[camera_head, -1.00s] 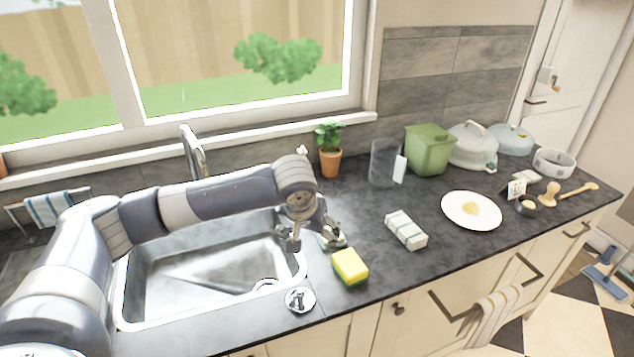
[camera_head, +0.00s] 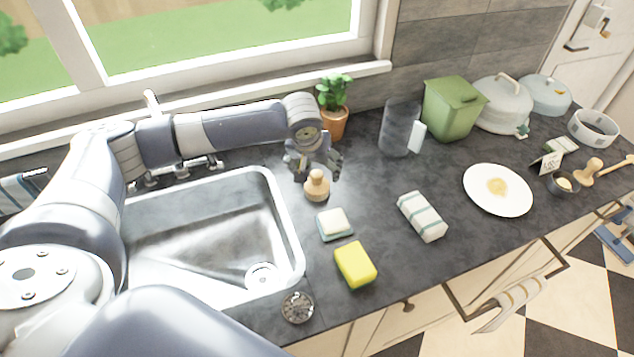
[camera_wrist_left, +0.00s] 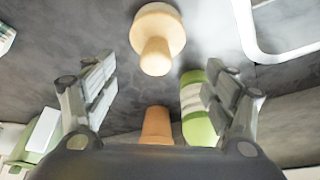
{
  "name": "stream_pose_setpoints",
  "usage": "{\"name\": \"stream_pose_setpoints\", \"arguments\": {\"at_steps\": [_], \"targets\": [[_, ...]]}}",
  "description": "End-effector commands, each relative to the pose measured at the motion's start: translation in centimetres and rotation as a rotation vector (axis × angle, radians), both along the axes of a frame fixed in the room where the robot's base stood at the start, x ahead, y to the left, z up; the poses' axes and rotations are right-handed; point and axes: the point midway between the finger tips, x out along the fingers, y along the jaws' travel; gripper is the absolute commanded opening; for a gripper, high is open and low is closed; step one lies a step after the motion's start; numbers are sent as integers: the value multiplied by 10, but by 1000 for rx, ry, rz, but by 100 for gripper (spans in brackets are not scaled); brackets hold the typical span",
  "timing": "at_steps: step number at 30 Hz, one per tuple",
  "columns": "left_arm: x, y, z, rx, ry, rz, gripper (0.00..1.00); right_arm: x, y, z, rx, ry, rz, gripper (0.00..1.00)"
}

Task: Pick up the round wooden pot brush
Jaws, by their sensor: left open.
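The round wooden pot brush (camera_head: 316,186) stands on the dark counter, just right of the sink. It has a round head and a short knob handle. My left gripper (camera_head: 315,160) is just behind and above it in the head view, open and empty. In the left wrist view the brush (camera_wrist_left: 157,38) lies beyond the open fingers (camera_wrist_left: 160,76), roughly centred between them and apart from both. My right gripper is not in view.
The sink (camera_head: 215,235) is left of the brush. A soap dish (camera_head: 334,225) and yellow sponge (camera_head: 355,264) lie in front. A potted plant (camera_head: 334,110) stands behind the gripper, with a clear container (camera_head: 397,130) to the right. A green-labelled bottle (camera_wrist_left: 197,108) shows near the fingers.

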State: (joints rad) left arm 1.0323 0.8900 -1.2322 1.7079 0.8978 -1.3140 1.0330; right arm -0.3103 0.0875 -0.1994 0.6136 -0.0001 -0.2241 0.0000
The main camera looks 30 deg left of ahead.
Motion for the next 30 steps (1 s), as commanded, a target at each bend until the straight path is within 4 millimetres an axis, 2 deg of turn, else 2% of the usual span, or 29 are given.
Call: {"name": "stream_pose_setpoints", "arguments": {"at_steps": [5, 9, 13, 23, 27, 29, 30], "targets": [[1, -2, -13, 2, 1, 1, 78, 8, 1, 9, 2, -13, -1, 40], [3, -6, -35, 3, 2, 0, 78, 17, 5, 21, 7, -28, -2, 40], [9, -4, -50, 1, 0, 1, 78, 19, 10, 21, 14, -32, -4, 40], [11, -3, -56, 0, -1, 1, 78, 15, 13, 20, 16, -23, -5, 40], [11, -3, -55, 1, -1, 1, 46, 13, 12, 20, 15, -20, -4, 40], [11, -3, -55, 1, -1, 1, 32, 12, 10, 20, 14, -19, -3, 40], [11, -3, -55, 1, -1, 1, 29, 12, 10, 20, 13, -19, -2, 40]]}}
